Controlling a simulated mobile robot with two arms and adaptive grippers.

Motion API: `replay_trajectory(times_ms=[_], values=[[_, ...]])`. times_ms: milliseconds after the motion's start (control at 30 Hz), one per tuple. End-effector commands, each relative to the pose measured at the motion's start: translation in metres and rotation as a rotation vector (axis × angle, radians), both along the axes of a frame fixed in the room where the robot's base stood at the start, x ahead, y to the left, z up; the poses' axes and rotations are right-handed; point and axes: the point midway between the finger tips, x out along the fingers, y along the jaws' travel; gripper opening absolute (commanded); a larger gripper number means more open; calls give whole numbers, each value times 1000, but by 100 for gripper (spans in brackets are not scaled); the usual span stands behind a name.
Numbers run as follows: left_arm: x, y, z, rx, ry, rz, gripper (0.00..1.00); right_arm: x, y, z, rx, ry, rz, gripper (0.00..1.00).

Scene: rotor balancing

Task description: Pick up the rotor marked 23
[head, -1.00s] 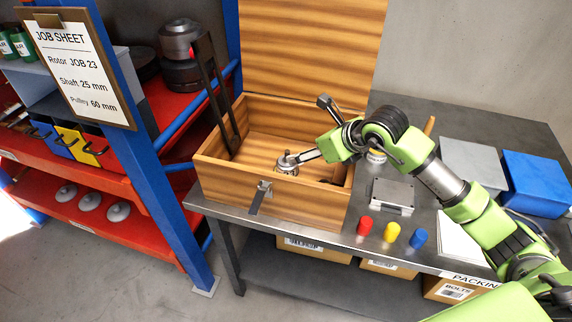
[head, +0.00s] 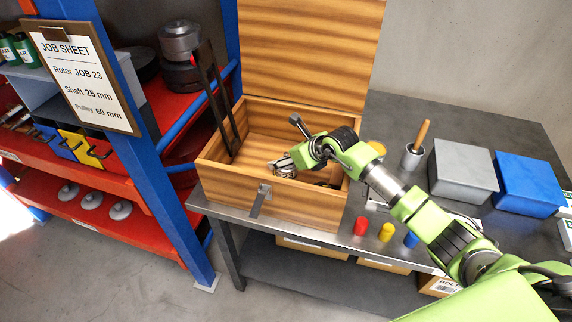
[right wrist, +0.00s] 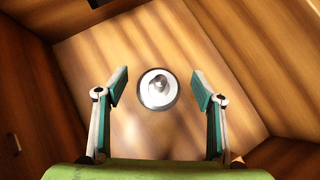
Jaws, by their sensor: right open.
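My right gripper (head: 283,165) is inside the open wooden box (head: 240,197), pointing down into it. In the right wrist view its two fingers (right wrist: 160,82) are spread wide and empty. A round, shiny metal piece with a central knob (right wrist: 158,89) lies on the box floor between the fingers in that view, with a gap on both sides. No number can be read on it, so I cannot tell whether it is the rotor marked 23. My left gripper is not in view.
The box walls and raised lid (head: 305,50) surround the gripper closely. Red (head: 360,226), yellow (head: 386,232) and blue caps stand in front on the bench. A grey box (head: 463,170) and a blue box (head: 528,183) stand right. Several grey discs (head: 92,200) lie on the lower red shelf.

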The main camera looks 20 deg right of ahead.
Motion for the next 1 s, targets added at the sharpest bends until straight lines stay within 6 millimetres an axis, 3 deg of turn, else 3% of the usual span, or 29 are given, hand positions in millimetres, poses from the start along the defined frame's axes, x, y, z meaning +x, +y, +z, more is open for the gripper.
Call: replay_trajectory(times_ms=[333,600,1000], values=[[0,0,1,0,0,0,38,4,2,-4,-1,0,1,62],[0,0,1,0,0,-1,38,3,2,-5,-2,0,0,0],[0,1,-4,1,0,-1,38,6,2,11,0,-11,1,0]])
